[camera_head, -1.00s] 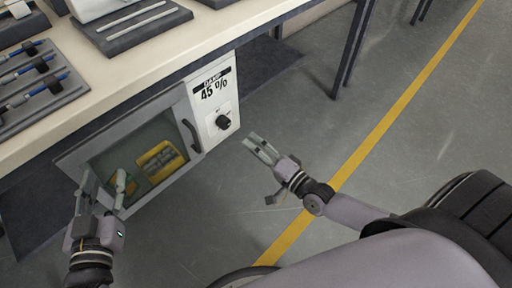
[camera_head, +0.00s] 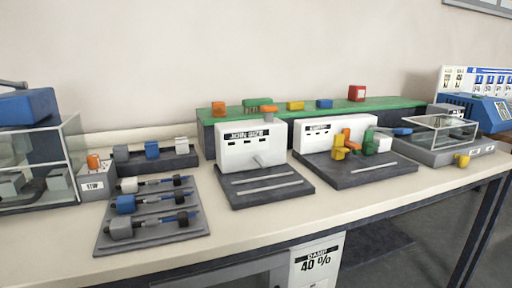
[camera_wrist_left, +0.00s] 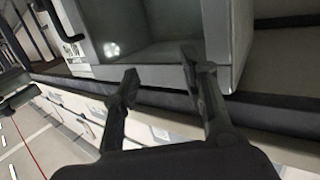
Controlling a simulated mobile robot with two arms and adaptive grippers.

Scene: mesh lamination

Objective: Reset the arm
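My left gripper (camera_wrist_left: 160,72) shows in the left wrist view with its two dark fingers spread and nothing between them. A pale grey box-like cabinet (camera_wrist_left: 218,40) fills the upper middle of that view, just beyond the fingertips. I cannot tell whether the fingers touch it. Neither gripper shows in the head view, and my right gripper is out of sight. The damp cabinet's white panel (camera_head: 315,262), reading 40 %, shows at the bottom of the head view; most of that cabinet is cut off.
The long cream table (camera_head: 240,225) carries a syringe-like rack (camera_head: 150,215), two white machines (camera_head: 250,142) (camera_head: 322,132) on dark bases, and glass-sided units at both ends (camera_head: 40,150) (camera_head: 440,135). A green-topped shelf (camera_head: 390,104) runs behind. The table's front strip is bare.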

